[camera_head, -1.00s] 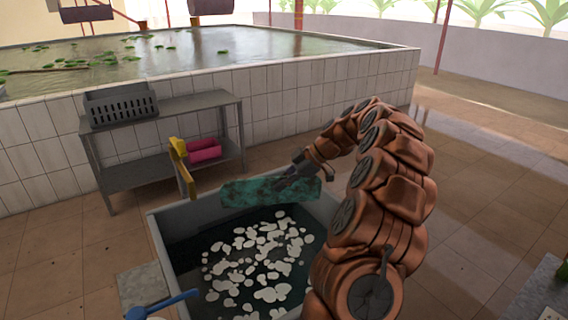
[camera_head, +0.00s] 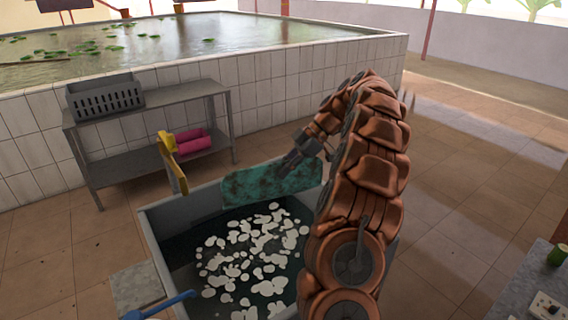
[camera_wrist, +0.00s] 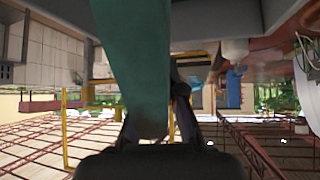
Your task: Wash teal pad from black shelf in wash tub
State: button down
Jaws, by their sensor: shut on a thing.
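The teal pad (camera_head: 262,186) is a flat, stained, dark-blotched slab. My gripper (camera_head: 291,163) is shut on its upper edge and holds it at the far rim of the wash tub. In the wrist view the pad (camera_wrist: 135,60) runs down between my gripper's fingers (camera_wrist: 165,125). The wash tub (camera_head: 152,238) is grey and holds dark water with many white floating patches. The pad's lower edge is close to the water; I cannot tell whether it touches.
A grey metal shelf (camera_head: 150,115) stands behind the tub, with a grey slotted crate (camera_head: 105,97) on top and a pink roll (camera_head: 192,141) below. A blue-handled tool (camera_head: 160,306) lies at the front left. Open tiled floor lies to the right.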

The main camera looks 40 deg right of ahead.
aim_at(284, 191)
jog(key=shift+f+p, duration=0.95)
jog(key=shift+f, duration=3.15)
notch_tip(284, 191, down, 19)
jog(key=b, duration=2.1)
jog(key=shift+d, duration=0.1)
